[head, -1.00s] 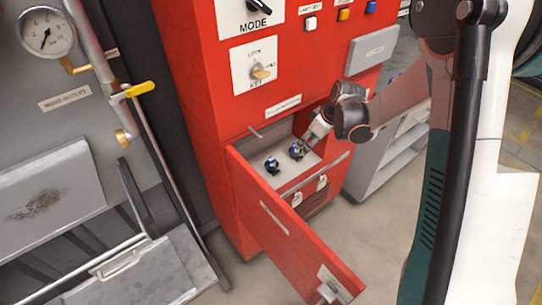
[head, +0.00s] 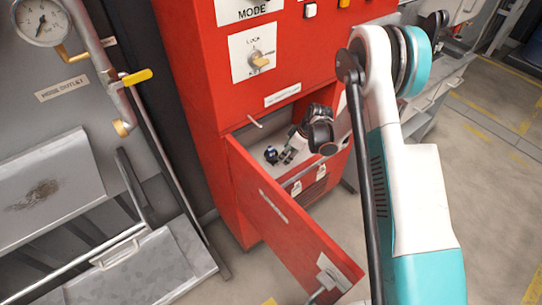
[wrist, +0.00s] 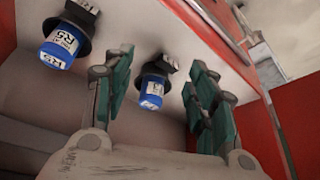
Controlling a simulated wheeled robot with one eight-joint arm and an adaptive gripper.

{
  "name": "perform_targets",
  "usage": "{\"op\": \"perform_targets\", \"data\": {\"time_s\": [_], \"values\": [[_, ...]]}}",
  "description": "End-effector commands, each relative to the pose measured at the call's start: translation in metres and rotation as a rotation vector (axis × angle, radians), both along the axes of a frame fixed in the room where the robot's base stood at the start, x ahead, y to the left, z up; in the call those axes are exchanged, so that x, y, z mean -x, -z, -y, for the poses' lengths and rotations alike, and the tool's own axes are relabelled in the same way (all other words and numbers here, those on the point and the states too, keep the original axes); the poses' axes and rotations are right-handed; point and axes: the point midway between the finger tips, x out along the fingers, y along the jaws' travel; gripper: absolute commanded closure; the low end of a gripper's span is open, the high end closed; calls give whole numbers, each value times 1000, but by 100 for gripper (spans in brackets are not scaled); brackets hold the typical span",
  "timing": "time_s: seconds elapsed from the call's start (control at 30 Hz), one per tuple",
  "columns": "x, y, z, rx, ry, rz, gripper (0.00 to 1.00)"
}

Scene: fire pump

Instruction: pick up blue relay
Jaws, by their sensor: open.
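Two relays with blue bodies and black bases are in the open compartment of the red cabinet. In the wrist view one blue relay (wrist: 152,92) lies in the gap between my gripper's fingers, with space on both sides. The other blue relay (wrist: 62,46), marked R5, is outside the fingers at the upper left. My gripper (wrist: 160,75) is open and empty, with green-padded fingers. In the head view my gripper (head: 288,156) reaches into the compartment, just right of one relay (head: 271,155). The other relay is hidden or unclear there behind the gripper.
The red cabinet (head: 205,100) frames the compartment closely. Its open red door (head: 285,235) swings out at the front left. A small handle pin (head: 255,122) sticks out above the opening. A grey panel with a yellow-handled valve (head: 137,77) stands left. Floor is clear at right.

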Motion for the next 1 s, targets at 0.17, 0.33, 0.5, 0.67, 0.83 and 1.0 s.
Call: {"op": "perform_targets", "data": {"time_s": [0.17,0.33,0.5,0.67,0.83,1.0], "values": [[-7,0,-13,0,1,0,48],[-11,0,-21,0,0,-1,48],[-22,1,-42,0,-1,0,48],[-32,8,-58,0,1,0,48],[-33,11,-59,0,2,-1,48],[-33,10,-59,0,1,0,55]]}}
